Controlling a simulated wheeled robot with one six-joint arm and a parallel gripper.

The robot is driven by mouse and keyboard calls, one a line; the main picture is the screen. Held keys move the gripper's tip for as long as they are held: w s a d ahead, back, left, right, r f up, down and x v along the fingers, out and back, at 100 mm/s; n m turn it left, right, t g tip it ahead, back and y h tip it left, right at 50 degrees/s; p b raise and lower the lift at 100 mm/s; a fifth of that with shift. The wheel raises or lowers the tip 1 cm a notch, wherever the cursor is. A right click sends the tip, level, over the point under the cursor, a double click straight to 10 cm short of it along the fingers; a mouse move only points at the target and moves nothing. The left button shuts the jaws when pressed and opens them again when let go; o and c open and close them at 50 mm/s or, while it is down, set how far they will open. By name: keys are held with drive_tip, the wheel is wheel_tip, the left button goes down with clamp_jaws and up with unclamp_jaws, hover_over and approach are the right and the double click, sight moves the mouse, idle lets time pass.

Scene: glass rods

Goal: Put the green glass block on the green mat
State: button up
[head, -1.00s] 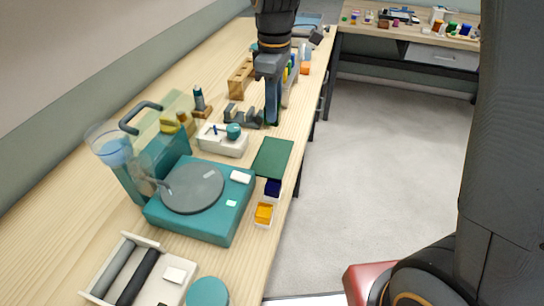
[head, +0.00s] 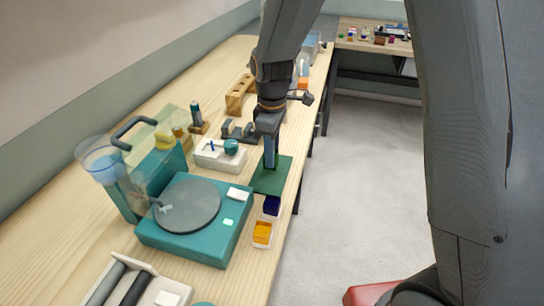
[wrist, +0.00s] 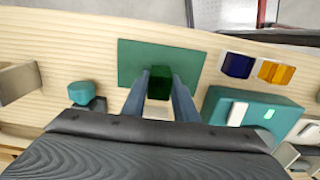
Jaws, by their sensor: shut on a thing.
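The green glass block (wrist: 159,83) is dark green and shows between my fingertips in the wrist view. My gripper (wrist: 160,92) is shut on it. The green mat (wrist: 133,62) is a flat dark green rectangle on the bench, directly beneath the block in that view. In the head view my gripper (head: 270,166) points down over the mat (head: 265,184), with its fingertips at or just above its surface. The block is hidden there by the fingers. I cannot tell whether the block touches the mat.
A blue glass block (wrist: 237,65) and an amber glass block (wrist: 276,72) sit beside the mat, near the bench's front edge. A teal machine with a grey disc (head: 186,206) stands nearby. A white tray with a teal knob (head: 219,154) is left of the mat.

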drive_tip(key=shift+f, duration=1)
drive_tip(key=shift+f, duration=0.15)
drive_tip(key=o, duration=1)
drive_tip(key=shift+c, duration=0.2)
wheel_tip(320, 180, up, 12)
drive_tip(key=b, duration=0.2)
drive_tip(key=shift+r+b, duration=0.2)
drive_tip(key=shift+b, duration=0.1)
drive_tip(key=s+d+f+m, duration=0.4)
drive_tip(key=s+d+m, duration=0.3)
drive_tip(key=s+d+f+m+t, duration=0.1)
drive_tip(key=s+d+f+m, duration=0.2)
drive_tip(key=s+d+m, duration=0.4)
drive_tip(key=shift+s+d+f, duration=0.4)
drive_tip(key=shift+s, duration=0.15)
